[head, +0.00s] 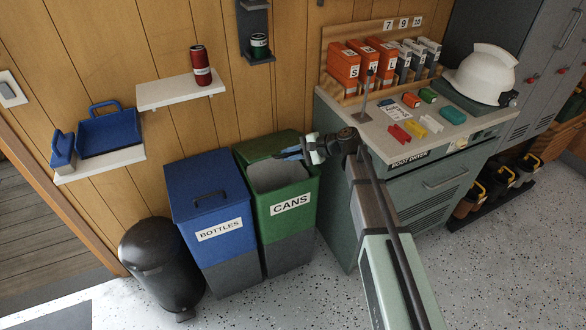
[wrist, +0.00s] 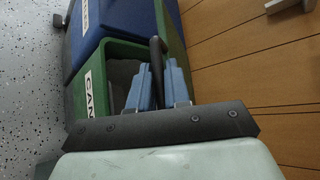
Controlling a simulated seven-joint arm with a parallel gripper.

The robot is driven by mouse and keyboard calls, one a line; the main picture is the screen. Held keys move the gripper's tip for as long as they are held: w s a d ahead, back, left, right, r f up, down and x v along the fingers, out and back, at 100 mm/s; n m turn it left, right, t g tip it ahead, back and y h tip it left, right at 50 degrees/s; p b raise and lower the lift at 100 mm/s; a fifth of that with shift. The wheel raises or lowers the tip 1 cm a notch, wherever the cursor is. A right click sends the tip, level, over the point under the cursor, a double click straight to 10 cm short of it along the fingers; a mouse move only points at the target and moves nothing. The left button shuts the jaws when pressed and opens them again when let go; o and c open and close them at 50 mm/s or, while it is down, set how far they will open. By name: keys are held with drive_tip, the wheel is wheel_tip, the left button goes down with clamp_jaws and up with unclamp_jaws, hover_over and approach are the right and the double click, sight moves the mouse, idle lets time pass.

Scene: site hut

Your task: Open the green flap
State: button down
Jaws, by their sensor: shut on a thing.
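The green bin marked CANS (head: 290,205) stands beside the counter, and it also shows in the wrist view (wrist: 97,85). Its green flap (head: 262,149) appears raised at the back, toward the wall, with the grey inside of the bin showing in front. How far it is tilted is hard to judge. My gripper (head: 284,154) reaches in from the right over the bin's top. In the wrist view my gripper's blue fingers (wrist: 160,78) are shut on the flap's dark handle (wrist: 157,58). The handle's lower part is hidden between the fingers.
The blue bin marked BOTTLES (head: 208,205) stands just left, its lid down. A black pedal bin (head: 152,258) is farther left. The counter (head: 412,150) is close on the right. Shelves with a red can (head: 201,66) and blue dustpan (head: 108,132) hang on the wall.

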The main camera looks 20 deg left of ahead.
drive_tip(key=w+a+r+m+h, duration=0.1)
drive_tip(key=w+a+r, duration=0.4)
drive_tip(key=r, duration=0.2)
drive_tip(key=w+a+r+g+h, duration=0.1)
drive_tip(key=w+a+r+h, duration=0.1)
drive_tip(key=w+a+r, duration=0.3)
drive_tip(key=shift+w+a+r+m+g, duration=0.3)
drive_tip(key=shift+w+r+m, duration=0.1)
drive_tip(key=shift+r, duration=1.05)
drive_tip(key=shift+s, duration=0.1)
drive_tip(key=c, duration=1.2)
unclamp_jaws()
drive_tip(key=shift+d, duration=0.1)
drive_tip(key=v, duration=1.3)
drive_tip(key=shift+d+r, duration=0.15)
drive_tip(key=shift+d, duration=0.15)
